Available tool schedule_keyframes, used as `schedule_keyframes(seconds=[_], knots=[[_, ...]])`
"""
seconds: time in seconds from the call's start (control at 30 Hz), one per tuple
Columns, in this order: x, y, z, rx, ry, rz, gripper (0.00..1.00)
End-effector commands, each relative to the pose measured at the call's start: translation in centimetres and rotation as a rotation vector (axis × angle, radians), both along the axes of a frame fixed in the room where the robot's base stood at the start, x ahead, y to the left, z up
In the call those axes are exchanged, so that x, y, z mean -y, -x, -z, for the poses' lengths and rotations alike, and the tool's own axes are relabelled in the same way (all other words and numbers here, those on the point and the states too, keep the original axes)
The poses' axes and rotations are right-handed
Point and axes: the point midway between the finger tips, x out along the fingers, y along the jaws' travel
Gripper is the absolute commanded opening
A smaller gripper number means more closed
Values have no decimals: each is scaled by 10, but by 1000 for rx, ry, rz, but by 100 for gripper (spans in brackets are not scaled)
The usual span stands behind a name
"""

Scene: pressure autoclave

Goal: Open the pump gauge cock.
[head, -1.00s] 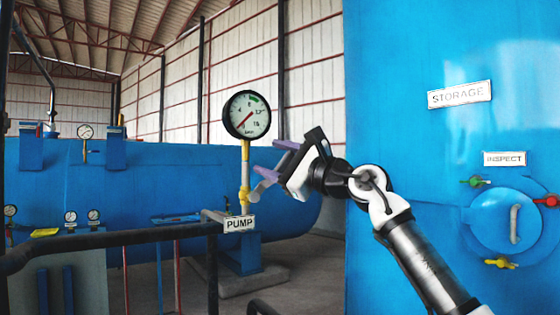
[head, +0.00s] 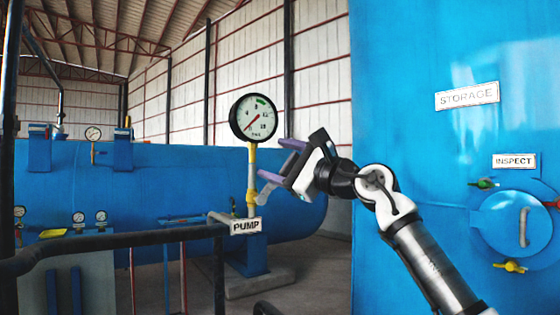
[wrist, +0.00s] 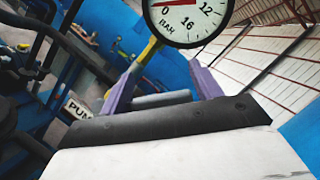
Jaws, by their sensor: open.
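The pump gauge (head: 253,117) is a round white dial with a black rim on a yellow stem, and it also shows at the top of the wrist view (wrist: 188,16). Its red needle points to the lower left, near zero. The yellow gauge cock (head: 251,196) is low on the stem, with a grey lever (head: 264,192) slanting up to the right. My gripper (head: 279,160) is open, its purple fingers just right of the stem, the lower one near the lever tip. In the wrist view, a grey bar (wrist: 163,99) lies between the fingers; whether they touch it is unclear.
The PUMP sign (head: 246,226) and a black railing (head: 120,239) are below the cock. A blue horizontal vessel (head: 170,185) is behind. The blue storage tank (head: 400,130) stands close on the right, with an inspection hatch (head: 512,223).

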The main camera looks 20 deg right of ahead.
Motion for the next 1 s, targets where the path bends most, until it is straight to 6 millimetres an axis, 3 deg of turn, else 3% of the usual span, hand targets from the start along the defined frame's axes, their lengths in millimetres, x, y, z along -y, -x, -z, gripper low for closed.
schedule_keyframes(seconds=[0.17, 0.5, 0.7, 1.0], knots=[[8, 14, 6, 1, -1, 2, 64], [40, 79, 25, 2, -2, 3, 64], [54, 109, 30, 2, 0, 1, 64], [60, 121, 32, 1, 0, 1, 64]])
